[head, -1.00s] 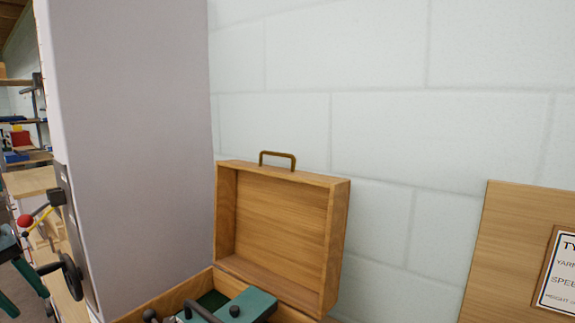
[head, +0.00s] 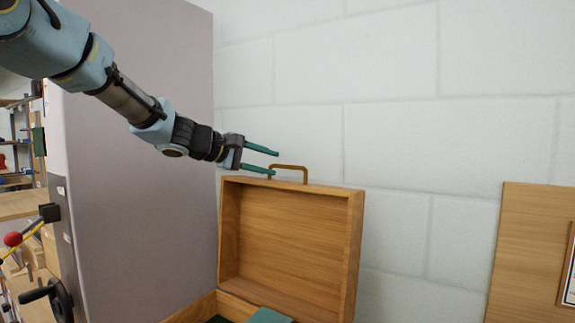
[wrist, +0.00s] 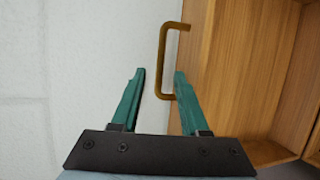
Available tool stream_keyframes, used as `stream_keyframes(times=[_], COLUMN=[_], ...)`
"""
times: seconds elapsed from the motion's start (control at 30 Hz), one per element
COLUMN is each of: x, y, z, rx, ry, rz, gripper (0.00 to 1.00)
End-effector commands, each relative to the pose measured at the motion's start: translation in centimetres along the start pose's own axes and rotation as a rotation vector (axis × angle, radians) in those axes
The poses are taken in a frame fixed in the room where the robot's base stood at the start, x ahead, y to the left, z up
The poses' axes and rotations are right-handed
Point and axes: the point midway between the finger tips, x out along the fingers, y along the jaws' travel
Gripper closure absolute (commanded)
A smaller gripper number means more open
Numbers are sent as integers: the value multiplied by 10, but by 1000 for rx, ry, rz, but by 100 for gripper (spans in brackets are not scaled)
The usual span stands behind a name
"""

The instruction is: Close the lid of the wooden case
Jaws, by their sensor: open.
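The wooden case's lid (head: 290,240) stands open and upright in the head view, with a brown bar handle (head: 290,167) on its top edge. The case's lower part (head: 200,309) shows only at the bottom edge. My gripper (head: 276,163) is open, its two green fingers pointing right at the handle's left end. In the wrist view, the handle (wrist: 164,60) lies ahead of my gripper (wrist: 158,73), near the right finger, and the lid (wrist: 240,70) fills the right side. Nothing is between the fingers at their bases. I cannot tell whether a finger touches the handle.
A green item (head: 265,315) lies in the case. A tall grey panel (head: 140,200) stands at the left, behind my arm. A white block wall (head: 420,130) is behind the lid. A wooden board with a sign (head: 525,250) stands at the right.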

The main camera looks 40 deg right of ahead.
Motion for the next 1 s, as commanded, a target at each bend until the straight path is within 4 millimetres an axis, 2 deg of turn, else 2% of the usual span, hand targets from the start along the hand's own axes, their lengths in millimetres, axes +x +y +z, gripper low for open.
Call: stream_keyframes(times=[0.1,0.33,0.5,0.73,0.77,1.0], x=[23,53,61,62,62,62], y=[3,1,0,-1,-1,-1], z=[2,0,0,0,0,0], rx=[-1,0,1,1,1,1], ry=[-4,-1,1,2,2,2], rz=[-2,-2,-2,-2,-2,-2], gripper=[55,55,55,55,56,84])
